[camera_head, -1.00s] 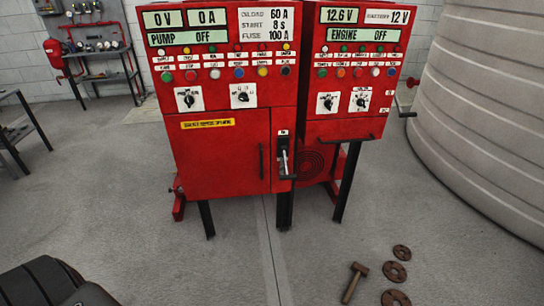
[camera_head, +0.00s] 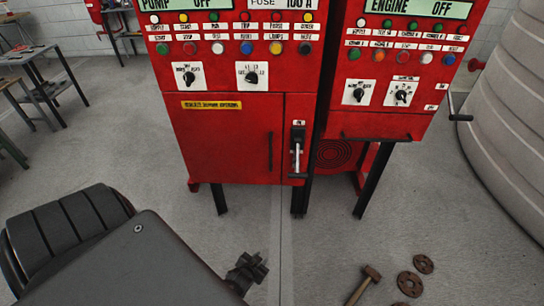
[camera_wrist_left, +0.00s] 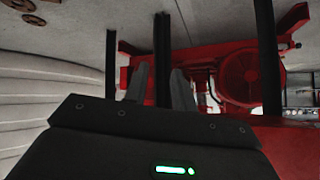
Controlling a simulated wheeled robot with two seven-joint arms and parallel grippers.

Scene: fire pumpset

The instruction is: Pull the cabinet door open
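The red cabinet door (camera_head: 225,145) is closed on the lower front of the left pump panel. Its dark vertical handle (camera_head: 270,151) is near the door's right edge. My left gripper (camera_head: 246,270) is low in the head view, in front of and below the door, apart from the handle. In the left wrist view its two fingers (camera_wrist_left: 161,85) stand apart with nothing held between them. In that view, red cabinet surface (camera_wrist_left: 295,150) shows at the lower right; the handle cannot be made out. My right gripper is not in view.
A lever switch (camera_head: 297,155) is just right of the door. The engine panel (camera_head: 385,105) stands beside it on dark legs. A hammer (camera_head: 364,284) and rusty discs (camera_head: 410,284) lie on the floor at the right. A ribbed tank (camera_head: 510,130) is far right.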

